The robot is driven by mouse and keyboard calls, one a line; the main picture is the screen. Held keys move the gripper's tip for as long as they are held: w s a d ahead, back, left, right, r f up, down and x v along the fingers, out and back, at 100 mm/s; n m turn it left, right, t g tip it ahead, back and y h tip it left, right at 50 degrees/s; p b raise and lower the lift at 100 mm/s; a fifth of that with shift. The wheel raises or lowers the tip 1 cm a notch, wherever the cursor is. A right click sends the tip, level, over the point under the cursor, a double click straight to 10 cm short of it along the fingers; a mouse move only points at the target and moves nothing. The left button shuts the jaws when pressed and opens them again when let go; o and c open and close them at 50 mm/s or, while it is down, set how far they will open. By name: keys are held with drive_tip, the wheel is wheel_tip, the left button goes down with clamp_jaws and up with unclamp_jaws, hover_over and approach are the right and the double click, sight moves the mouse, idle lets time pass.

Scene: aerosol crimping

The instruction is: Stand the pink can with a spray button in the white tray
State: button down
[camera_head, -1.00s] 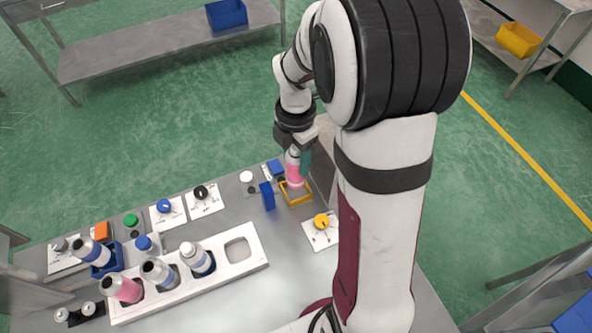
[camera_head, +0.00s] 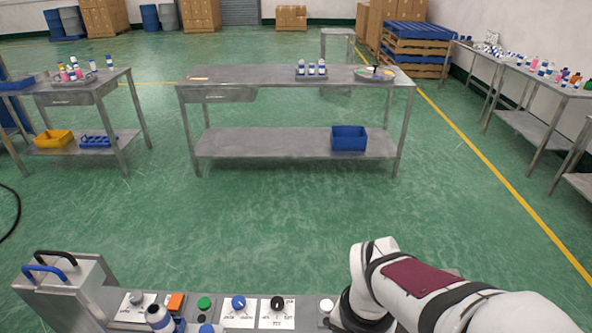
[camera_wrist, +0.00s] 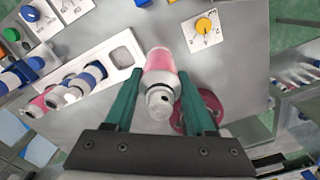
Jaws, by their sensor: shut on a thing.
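In the wrist view my gripper (camera_wrist: 158,88) has its green fingers on both sides of a pink can (camera_wrist: 160,60) with a grey-white top and spray button, and is shut on it. The can's top points toward the wrist camera, and its lower end is partly hidden. The white tray (camera_wrist: 98,72) lies to the left of the can on the grey bench. The tray's nearest recess (camera_wrist: 124,56) is empty; its other places hold several cans, one of them pink (camera_wrist: 38,106). The head view shows my arm but not the gripper, held can or tray.
A yellow knob on a white card (camera_wrist: 204,25) sits beyond the can. Blue, black and green knobs line the bench (camera_head: 239,303) in the head view. A grey box with two handles (camera_head: 60,285) stands at its left end. Bench surface between can and tray looks clear.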

drive_tip(key=shift+w+a+f, duration=0.2)
drive_tip(key=shift+a+f, duration=1.4)
drive_tip(key=shift+f, duration=0.05)
drive_tip(key=shift+w+a+f, duration=0.25)
drive_tip(key=shift+a+f, duration=1.35)
drive_tip(key=shift+f, duration=0.05)
drive_tip(key=shift+w+a+f, duration=0.2)
drive_tip(key=shift+a+f, duration=1.4)
drive_tip(key=shift+f, duration=0.05)
drive_tip(key=shift+f, duration=0.1)
drive_tip(key=shift+c, duration=1.2)
unclamp_jaws()
